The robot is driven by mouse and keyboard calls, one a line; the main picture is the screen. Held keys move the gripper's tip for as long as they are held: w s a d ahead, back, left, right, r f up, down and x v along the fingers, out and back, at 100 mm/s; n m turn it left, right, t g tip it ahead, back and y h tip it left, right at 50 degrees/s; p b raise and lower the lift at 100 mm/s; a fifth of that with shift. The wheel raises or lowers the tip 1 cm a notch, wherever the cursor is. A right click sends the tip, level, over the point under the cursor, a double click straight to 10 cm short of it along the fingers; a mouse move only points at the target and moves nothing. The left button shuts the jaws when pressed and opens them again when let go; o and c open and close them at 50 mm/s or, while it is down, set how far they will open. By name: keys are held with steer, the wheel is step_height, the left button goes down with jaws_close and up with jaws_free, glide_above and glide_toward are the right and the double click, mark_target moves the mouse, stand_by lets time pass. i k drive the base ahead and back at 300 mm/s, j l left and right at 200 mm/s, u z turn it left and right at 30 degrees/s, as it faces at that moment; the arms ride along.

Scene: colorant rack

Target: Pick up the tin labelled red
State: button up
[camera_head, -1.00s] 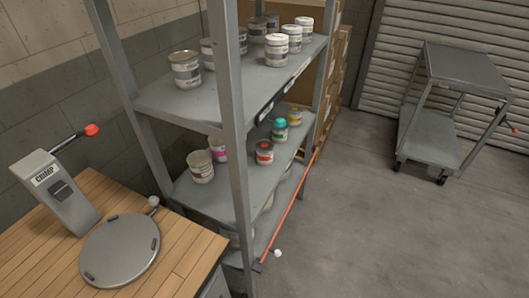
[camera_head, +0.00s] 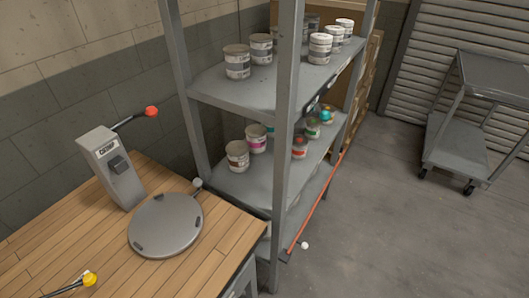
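A tin with a red top (camera_head: 299,147) stands on the middle shelf of the grey rack, close behind the front post, which is just to its left. Its label is too small to read. Near it on the same shelf are a magenta-marked tin (camera_head: 256,138), a brown-marked tin (camera_head: 237,156), a green-marked tin (camera_head: 313,127) and a teal-topped tin (camera_head: 326,115). My gripper is not in view.
The rack's upper shelf (camera_head: 262,93) holds several white and grey tins. A wooden bench (camera_head: 75,226) with a crimping device (camera_head: 112,168) and round plate (camera_head: 166,224) stands at left. A grey cart (camera_head: 455,145) stands at right. Floor between is clear.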

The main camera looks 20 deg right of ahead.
mark_target(300, 142)
steer(key=i+l+u, duration=0.1)
steer(key=l+u, duration=0.85)
steer(key=l, duration=0.85)
steer(key=l+u, duration=0.15)
steer(key=l, duration=0.5)
steer(key=k+l, duration=0.15)
steer(key=l, duration=0.5)
